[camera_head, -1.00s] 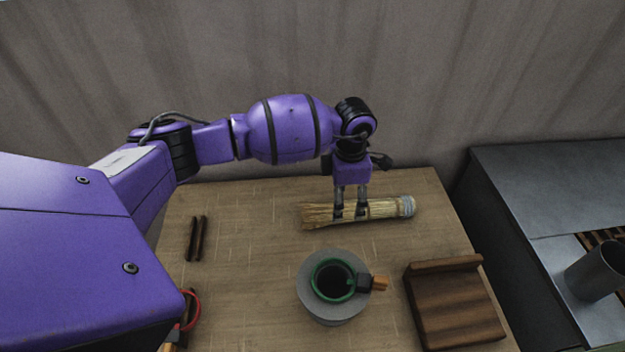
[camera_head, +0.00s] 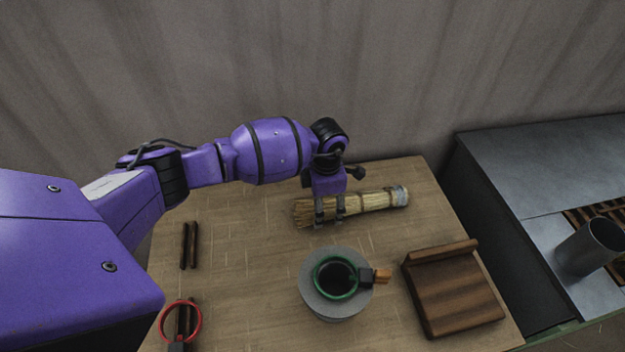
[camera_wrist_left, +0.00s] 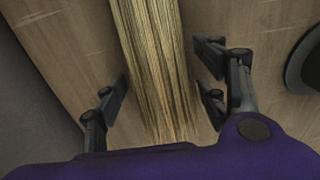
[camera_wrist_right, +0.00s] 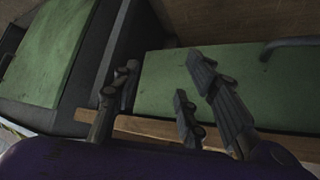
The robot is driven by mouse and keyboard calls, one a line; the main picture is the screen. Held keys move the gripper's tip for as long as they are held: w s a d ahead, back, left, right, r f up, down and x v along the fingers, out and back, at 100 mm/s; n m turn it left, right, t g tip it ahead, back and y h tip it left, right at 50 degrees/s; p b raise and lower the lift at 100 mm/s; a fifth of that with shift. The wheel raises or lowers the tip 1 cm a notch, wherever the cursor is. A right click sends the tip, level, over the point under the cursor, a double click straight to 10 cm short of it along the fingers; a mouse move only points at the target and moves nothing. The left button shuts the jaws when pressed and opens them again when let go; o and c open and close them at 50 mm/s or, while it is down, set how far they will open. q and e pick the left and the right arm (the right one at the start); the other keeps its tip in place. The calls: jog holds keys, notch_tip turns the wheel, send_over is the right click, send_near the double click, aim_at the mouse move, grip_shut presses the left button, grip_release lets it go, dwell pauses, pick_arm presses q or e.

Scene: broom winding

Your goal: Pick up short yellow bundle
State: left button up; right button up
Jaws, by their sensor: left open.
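The short yellow straw bundle (camera_head: 370,202) lies flat on the table near its back edge, with a pale grey-blue band at its right end. My left gripper (camera_head: 329,217) is open over the left half of the bundle, pointing down. In the left wrist view the bundle (camera_wrist_left: 155,60) runs between the two spread fingers (camera_wrist_left: 160,84), with a visible gap on each side. I cannot tell whether the fingertips touch the table. My right gripper (camera_wrist_right: 158,82) shows only in the right wrist view; its fingers are apart with nothing between them.
A grey round stand with a green-rimmed dark cup (camera_head: 335,279) stands in front of the bundle. A brown wooden holder (camera_head: 452,292) is at the right. Dark sticks (camera_head: 189,245) and a red ring-shaped item (camera_head: 180,322) lie at left. A metal cylinder (camera_head: 590,247) stands on the right-hand unit.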

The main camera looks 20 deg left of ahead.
pick_arm(q)
jog(key=shift+w+f, duration=0.1)
jog(key=shift+f, duration=0.05)
jog(key=c, duration=1.3)
